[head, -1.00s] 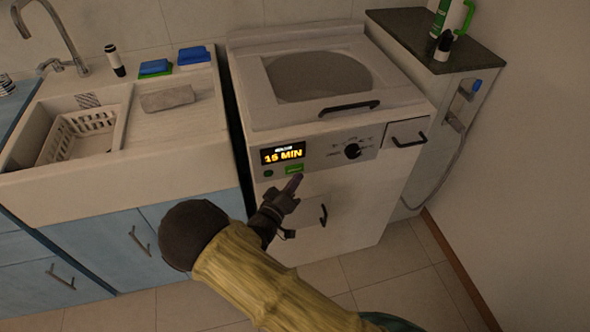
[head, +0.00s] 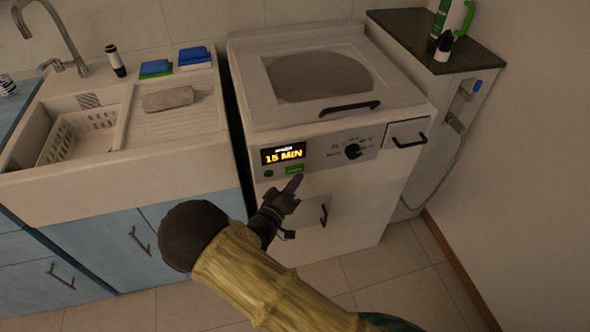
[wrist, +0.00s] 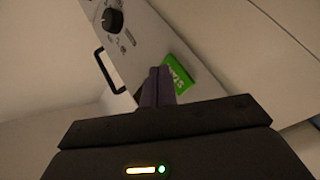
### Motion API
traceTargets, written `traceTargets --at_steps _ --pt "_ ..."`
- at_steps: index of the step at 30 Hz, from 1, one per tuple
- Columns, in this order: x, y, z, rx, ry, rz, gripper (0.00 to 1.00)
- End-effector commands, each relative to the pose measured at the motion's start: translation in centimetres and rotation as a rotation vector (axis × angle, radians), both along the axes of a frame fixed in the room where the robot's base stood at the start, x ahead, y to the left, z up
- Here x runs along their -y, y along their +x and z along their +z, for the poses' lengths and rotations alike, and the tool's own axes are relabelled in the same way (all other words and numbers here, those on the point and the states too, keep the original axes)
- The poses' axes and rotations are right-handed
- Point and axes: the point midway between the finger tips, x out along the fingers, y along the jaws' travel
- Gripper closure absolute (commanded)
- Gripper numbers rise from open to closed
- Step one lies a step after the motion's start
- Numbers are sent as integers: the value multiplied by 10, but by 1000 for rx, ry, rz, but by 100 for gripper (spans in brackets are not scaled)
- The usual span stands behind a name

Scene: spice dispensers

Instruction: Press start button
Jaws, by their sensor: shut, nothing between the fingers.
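The green start button (head: 294,169) is on the front panel of the white washing machine (head: 340,200), just below the display (head: 283,154) that reads 15 MIN. In the wrist view the green start button (wrist: 178,75) shows lettering and lies right beside the fingertips, which hide part of it. My gripper (head: 295,182) is shut and empty, its tips just below the button in the head view. It also shows in the wrist view (wrist: 157,72). I cannot tell whether the tips touch the panel.
A dark round knob (head: 353,151) and a drawer handle (head: 409,140) are right of the display. A door handle (head: 323,215) sits low on the machine's front. The sink (head: 110,170) stands to the left, and a dark-topped cabinet (head: 425,40) to the right.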

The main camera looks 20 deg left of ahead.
Motion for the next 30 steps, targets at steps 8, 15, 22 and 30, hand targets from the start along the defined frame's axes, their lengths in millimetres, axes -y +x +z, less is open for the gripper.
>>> traceTargets --at_steps 8,15,22,30 --pt "0 0 0 0 0 0 100" --pt "0 0 0 0 0 0 100" --pt "0 0 0 0 0 0 100" --pt "-4 6 0 0 2 0 100"
